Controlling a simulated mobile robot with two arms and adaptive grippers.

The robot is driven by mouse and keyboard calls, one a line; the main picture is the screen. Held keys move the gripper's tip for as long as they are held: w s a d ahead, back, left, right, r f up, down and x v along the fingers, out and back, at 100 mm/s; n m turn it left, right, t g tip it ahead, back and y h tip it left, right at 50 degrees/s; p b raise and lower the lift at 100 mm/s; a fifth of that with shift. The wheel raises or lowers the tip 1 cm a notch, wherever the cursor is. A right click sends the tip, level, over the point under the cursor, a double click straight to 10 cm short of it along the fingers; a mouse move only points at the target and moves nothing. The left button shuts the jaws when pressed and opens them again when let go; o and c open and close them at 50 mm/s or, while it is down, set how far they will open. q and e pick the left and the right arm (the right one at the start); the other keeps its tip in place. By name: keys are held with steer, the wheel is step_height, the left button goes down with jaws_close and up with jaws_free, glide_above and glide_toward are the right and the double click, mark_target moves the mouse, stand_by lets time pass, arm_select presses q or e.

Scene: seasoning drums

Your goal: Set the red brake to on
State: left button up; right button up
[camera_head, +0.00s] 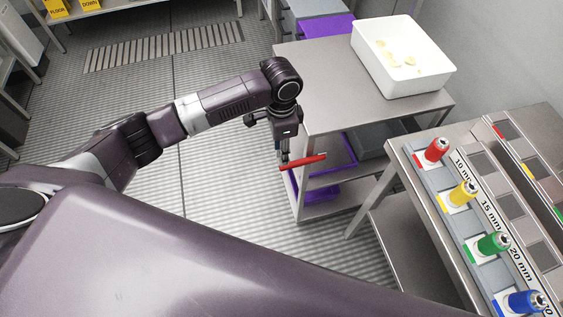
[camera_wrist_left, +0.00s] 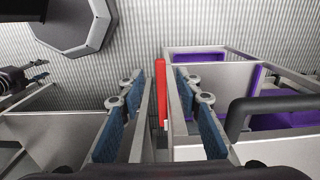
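The red brake (camera_head: 303,161) is a red bar beside the front corner of a grey metal cart. It runs nearly level, rising slightly to the right. My left gripper (camera_head: 285,158) points down at its left end. In the left wrist view, the red brake (camera_wrist_left: 162,92) shows as an upright strip between the spread fingers of my left gripper (camera_wrist_left: 161,92). The fingers are open, with gaps on both sides of the bar. A small dark shape at the left edge of that view may be my right gripper (camera_wrist_left: 38,70); its fingers are too small to read.
The cart top (camera_head: 310,90) carries a white bin (camera_head: 400,60) with pale pieces inside. Purple trays (camera_head: 325,190) sit below. The ribbed floor (camera_head: 220,190) left of the cart is clear.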

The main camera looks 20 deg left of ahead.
mark_target(302, 162)
arm_select(q)
step_height(302, 162, down, 8)
steer(key=shift+r+p, duration=0.2)
steer(key=shift+p, duration=0.15)
jaws_close()
stand_by(0.4)
